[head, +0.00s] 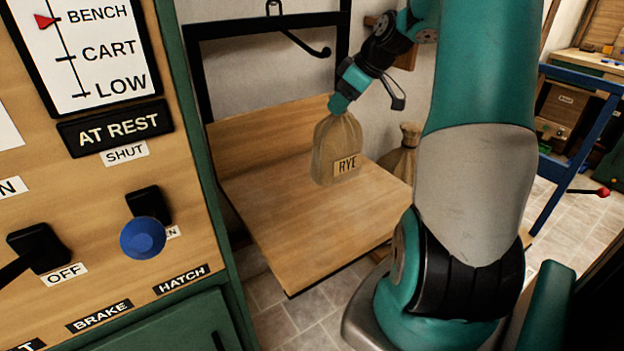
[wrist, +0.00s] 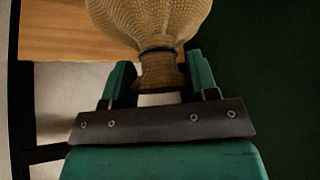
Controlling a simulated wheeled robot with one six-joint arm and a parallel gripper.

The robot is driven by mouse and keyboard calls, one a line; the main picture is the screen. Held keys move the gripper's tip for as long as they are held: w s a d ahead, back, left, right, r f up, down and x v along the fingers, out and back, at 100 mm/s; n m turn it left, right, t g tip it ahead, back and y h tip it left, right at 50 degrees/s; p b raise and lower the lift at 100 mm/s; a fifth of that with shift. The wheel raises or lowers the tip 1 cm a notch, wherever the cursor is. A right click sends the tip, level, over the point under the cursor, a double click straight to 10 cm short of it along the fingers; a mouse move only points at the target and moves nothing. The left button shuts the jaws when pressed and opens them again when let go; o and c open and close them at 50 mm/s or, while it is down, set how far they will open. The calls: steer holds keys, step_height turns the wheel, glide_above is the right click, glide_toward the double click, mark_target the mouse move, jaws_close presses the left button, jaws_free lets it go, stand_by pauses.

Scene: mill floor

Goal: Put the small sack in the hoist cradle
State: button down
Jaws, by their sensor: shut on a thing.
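The small sack (head: 335,150), a tan burlap bag with a tied neck and a label reading RYE, hangs upright from my gripper (head: 341,104). In the wrist view the sack (wrist: 150,22) fills the top middle, and my gripper (wrist: 160,82) is shut on its neck. The hoist cradle (head: 300,225) is a wooden platform with a wooden back board and a black frame. The sack is over the cradle, towards its back right. I cannot tell whether the sack's bottom touches the boards.
A control panel (head: 130,195) with a blue knob (head: 143,238), a black lever and an AT REST sign stands at the left. Another sack (head: 400,158) is behind the cradle, partly hidden by my arm. A blue rail (head: 582,150) stands at the right. A black hook hangs above the cradle.

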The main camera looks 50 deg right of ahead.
mark_target(343, 114)
steer(key=f, duration=0.4)
steer(key=shift+w+f, duration=0.25)
steer(key=shift+f, duration=2.65)
steer(key=shift+c, duration=2)
jaws_free()
steer(key=shift+f, duration=0.15)
